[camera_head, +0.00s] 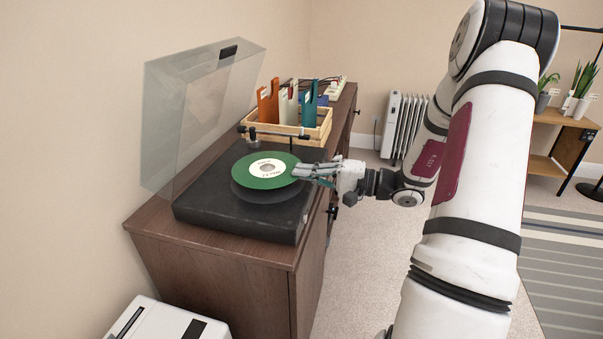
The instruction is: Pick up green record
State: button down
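The green record (248,178), with a cream label in its middle, is above the dark platter (262,196) of the black turntable (212,208). A dark band of the platter shows below the record's near edge, and the record looks slightly raised from it. My gripper (303,172) comes in from the right, with its fingers at the record's right edge. The fingers look closed on that edge. The exact contact between them is small and hard to see.
The turntable's clear lid (190,115) stands open at the left. A wooden crate (318,132) with orange, cream and teal upright pieces stands behind the turntable on the brown cabinet (215,270). A white radiator (405,125) is against the back wall.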

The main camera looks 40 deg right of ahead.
notch_tip(320, 180, up, 3)
jog(key=shift+f+p, duration=0.15)
jog(key=shift+p, duration=0.6)
jog(key=shift+f, duration=0.1)
jog(key=s+d+r+p, duration=0.4)
jog(key=s+d, duration=0.4)
jog(key=s, duration=0.3)
jog(key=shift+d+r, duration=0.3)
jog(key=shift+r, duration=0.2)
